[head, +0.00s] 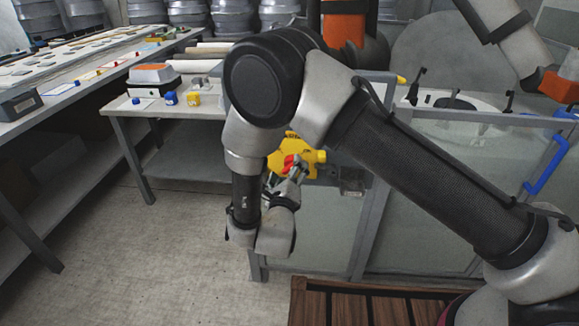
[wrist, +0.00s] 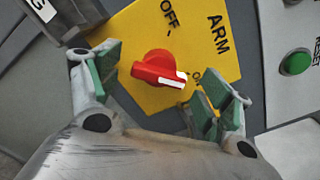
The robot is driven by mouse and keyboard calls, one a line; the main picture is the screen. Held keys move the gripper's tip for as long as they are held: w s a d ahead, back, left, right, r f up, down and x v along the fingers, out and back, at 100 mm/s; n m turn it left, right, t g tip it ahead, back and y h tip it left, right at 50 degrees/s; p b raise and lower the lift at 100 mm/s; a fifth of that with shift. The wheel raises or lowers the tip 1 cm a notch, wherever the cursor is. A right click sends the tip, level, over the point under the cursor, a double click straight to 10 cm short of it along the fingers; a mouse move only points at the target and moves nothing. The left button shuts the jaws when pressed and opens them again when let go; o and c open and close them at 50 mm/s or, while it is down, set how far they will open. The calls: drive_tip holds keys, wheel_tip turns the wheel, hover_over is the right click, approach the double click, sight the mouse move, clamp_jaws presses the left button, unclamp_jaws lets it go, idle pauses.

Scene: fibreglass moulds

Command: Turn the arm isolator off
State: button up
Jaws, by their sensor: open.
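The arm isolator is a red rotary knob (wrist: 158,68) on a yellow plate (wrist: 135,28) marked ARM, OFF and ON. The knob's white mark points right, near the ON label; OFF is above it. My gripper (head: 293,182) also shows beside the knob in the head view.
A green RESET button (wrist: 295,63) is on a grey panel right of the plate. In the head view, a glass-sided enclosure (head: 430,190) is on the right and a long workbench (head: 60,100) on the left. The floor (head: 150,250) between is clear.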

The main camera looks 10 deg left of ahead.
drive_tip(key=shift+w, duration=1.45)
drive_tip(key=c, duration=1)
